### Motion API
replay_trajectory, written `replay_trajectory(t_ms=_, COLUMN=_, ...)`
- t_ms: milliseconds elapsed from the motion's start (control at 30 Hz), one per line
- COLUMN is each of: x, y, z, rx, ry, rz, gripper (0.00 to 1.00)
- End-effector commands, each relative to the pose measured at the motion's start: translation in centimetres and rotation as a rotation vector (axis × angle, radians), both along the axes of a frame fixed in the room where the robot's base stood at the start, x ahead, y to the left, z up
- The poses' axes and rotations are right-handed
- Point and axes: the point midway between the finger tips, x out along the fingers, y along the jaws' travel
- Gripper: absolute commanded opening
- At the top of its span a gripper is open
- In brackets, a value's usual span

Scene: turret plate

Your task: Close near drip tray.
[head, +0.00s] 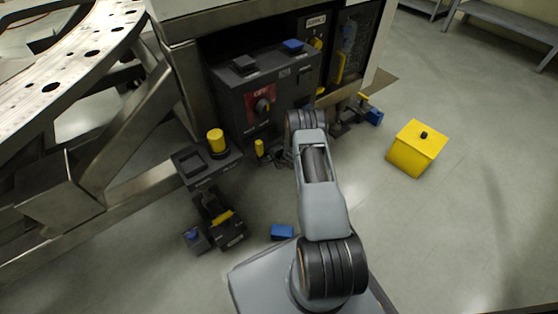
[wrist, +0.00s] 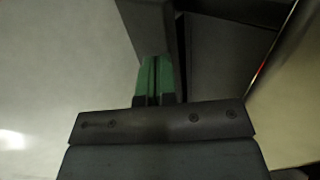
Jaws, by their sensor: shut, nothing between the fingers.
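My gripper (wrist: 155,80) shows in the wrist view with its two green fingers pressed together and nothing between them. Its tips are close to the edge of a dark grey panel (wrist: 148,25); I cannot tell whether they touch. A wider dark surface (wrist: 228,52) lies to the right of that panel. Either could be part of the near drip tray, but I cannot tell which. In the head view my arm reaches toward the cabinet base, and its own links hide the gripper. No drip tray can be picked out clearly there.
A dark control box (head: 234,104) with a red panel stands in the cabinet (head: 190,72). A yellow box (head: 417,148) sits on the floor at right. A blue block (head: 282,232) and dark parts (head: 222,218) lie left of my arm.

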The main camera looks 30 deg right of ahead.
Motion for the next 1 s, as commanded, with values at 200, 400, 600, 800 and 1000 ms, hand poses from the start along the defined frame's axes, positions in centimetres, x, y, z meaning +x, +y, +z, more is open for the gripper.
replay_trajectory(t_ms=200, x=0.9, y=-0.2, z=0.0, rx=0.000, ry=0.000, rz=-0.008, gripper=0.00)
replay_trajectory(t_ms=400, x=1.2, y=-0.5, z=0.1, rx=-0.001, ry=-0.005, rz=-0.014, gripper=0.00)
replay_trajectory(t_ms=600, x=1.2, y=-0.6, z=0.2, rx=-0.002, ry=-0.007, rz=-0.016, gripper=0.00)
replay_trajectory(t_ms=800, x=1.0, y=-0.6, z=0.3, rx=0.000, ry=-0.007, rz=-0.018, gripper=0.00)
replay_trajectory(t_ms=1000, x=-1.2, y=-0.7, z=0.4, rx=0.002, ry=0.001, rz=-0.012, gripper=0.00)
